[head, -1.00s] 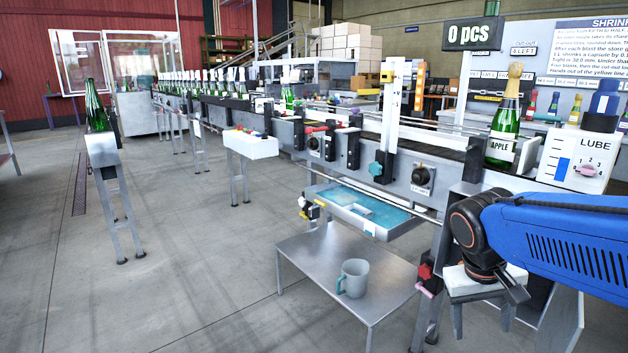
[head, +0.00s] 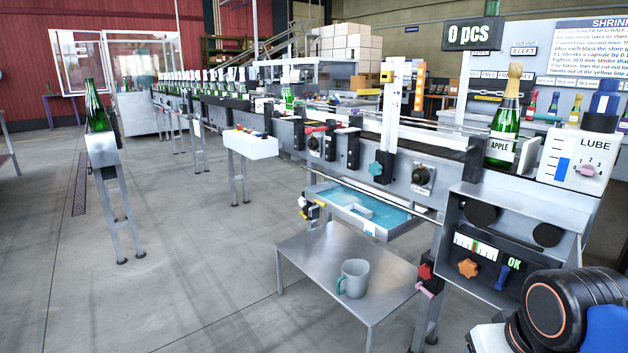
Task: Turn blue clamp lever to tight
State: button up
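A small blue lever (head: 502,277) shows on the dark control panel at the lower right of the head view. It stands roughly upright with a slight tilt, to the right of an orange star knob (head: 467,268). A green OK display (head: 514,262) is just above and to the right of it. A white gauge (head: 475,246) with red and green marks sits above the knob. Any loose or tight marking at the lever is too small to read. My arm's dark joint fills the bottom right corner, below and right of the lever. My gripper is out of the picture.
Two black round parts (head: 482,213) sit above the panel. A LUBE box (head: 577,160) and a green APPLE bottle (head: 504,120) stand on the line above. A grey mug (head: 354,277) stands on a low metal table (head: 330,249) to the left. Open floor lies farther left.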

aim_at(500, 285)
jog(key=u, duration=0.35)
jog(key=k+z, duration=0.1)
jog(key=z, duration=0.25)
jog(key=k+z, duration=0.15)
jog(key=z, duration=0.25)
jog(key=k+z, duration=0.1)
jog(key=z, duration=0.25)
